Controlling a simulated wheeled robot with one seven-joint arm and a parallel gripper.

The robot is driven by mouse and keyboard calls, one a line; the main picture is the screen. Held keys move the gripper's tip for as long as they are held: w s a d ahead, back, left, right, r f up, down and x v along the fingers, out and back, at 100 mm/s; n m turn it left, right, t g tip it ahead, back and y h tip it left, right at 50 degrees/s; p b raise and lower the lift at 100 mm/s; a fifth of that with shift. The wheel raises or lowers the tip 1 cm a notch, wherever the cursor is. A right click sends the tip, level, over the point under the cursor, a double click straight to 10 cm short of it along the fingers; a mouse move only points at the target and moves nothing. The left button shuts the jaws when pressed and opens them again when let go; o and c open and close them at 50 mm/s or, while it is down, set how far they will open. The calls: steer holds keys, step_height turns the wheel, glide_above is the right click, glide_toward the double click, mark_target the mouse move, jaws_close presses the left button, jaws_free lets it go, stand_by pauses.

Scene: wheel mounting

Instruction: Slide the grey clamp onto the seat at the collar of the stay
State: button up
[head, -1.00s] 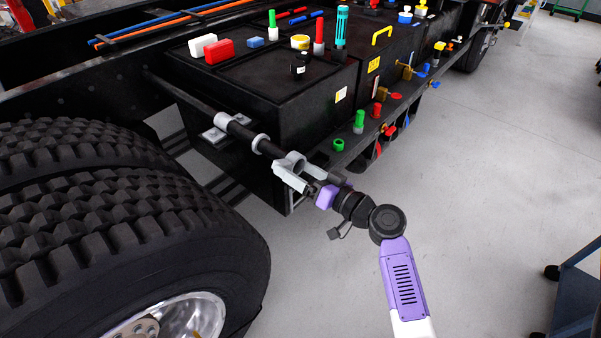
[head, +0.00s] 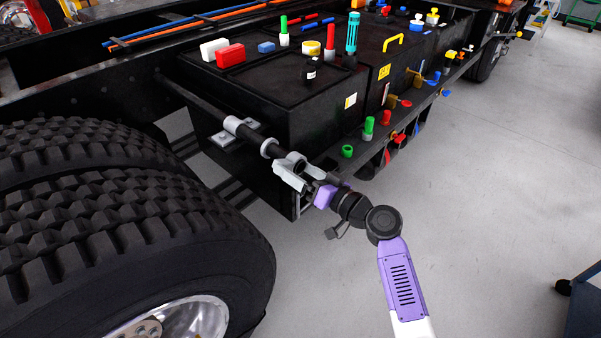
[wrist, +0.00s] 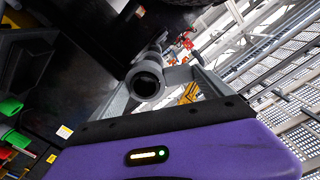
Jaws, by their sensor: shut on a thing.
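The stay (head: 195,100) is a black rod that slopes from the truck frame down toward the right in the head view. My gripper (head: 311,190) is shut on the clamp from the lower right. In the wrist view the clamp's round ring (wrist: 147,80) shows ahead of my purple gripper body, with a dark opening.
Large black tyres (head: 110,230) fill the left side. A black box (head: 300,110) with several coloured items stands behind the stay. A side ledge with coloured fittings (head: 369,127) runs to the right. A blue cart (head: 585,300) is at the lower right; the floor between is clear.

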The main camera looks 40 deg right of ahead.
mark_target(293, 168)
steer(key=shift+w+b, duration=0.3)
steer(key=shift+w, duration=0.95)
steer(key=shift+w, duration=0.35)
steer(key=shift+w, duration=0.3)
steer(key=shift+w+b, duration=0.3)
steer(key=shift+w, duration=0.05)
steer(key=shift+w+a+b, duration=0.1)
steer(key=shift+w+b, duration=0.3)
steer(key=shift+w, duration=1.05)
steer(key=o, duration=1.3)
steer(key=s+b, duration=0.1)
steer(key=s, duration=0.6)
steer(key=shift+s, duration=0.45)
